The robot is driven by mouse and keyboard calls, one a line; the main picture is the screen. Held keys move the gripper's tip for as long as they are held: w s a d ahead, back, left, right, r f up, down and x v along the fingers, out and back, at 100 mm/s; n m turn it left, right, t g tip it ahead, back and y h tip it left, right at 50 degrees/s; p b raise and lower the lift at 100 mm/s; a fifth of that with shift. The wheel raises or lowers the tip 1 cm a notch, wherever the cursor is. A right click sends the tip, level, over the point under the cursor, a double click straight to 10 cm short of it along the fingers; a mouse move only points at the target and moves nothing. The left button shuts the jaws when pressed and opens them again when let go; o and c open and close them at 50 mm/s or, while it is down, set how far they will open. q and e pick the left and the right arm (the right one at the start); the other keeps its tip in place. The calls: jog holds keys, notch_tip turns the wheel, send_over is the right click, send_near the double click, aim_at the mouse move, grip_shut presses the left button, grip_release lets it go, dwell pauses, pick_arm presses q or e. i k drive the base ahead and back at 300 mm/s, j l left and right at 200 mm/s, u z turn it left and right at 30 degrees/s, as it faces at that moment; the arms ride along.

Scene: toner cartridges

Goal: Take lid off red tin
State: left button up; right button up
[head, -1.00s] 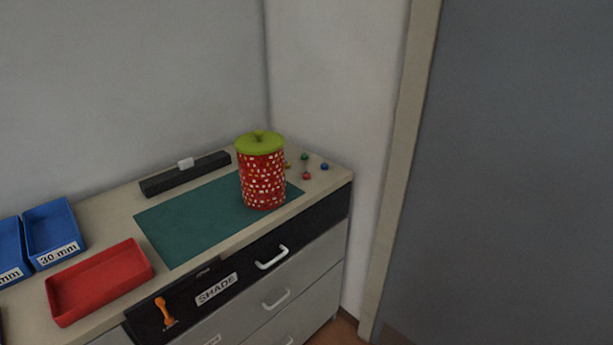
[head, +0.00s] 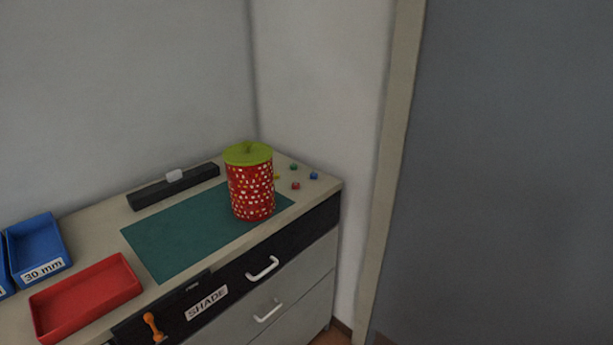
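The red tin (head: 251,192) with light spots stands upright on the right part of a green mat (head: 180,238) on the cabinet top. Its green lid (head: 248,154), with a small knob on top, sits on the tin. Neither of my grippers is in the head view.
A red tray (head: 86,296) and blue bins (head: 37,245), one labelled 30 mm, are at the left. A black bar (head: 172,188) with a white block lies behind the mat. Several small coloured pieces (head: 295,186) lie right of the tin. The mat's left part is clear.

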aim_at(245, 153)
jog(key=k+j+z, duration=0.15)
jog(key=z, duration=0.3)
jog(key=k+j+z, duration=0.15)
jog(key=z, duration=0.3)
jog(key=k+j+z, duration=0.1)
jog(key=z, duration=0.35)
jog(key=k, duration=0.1)
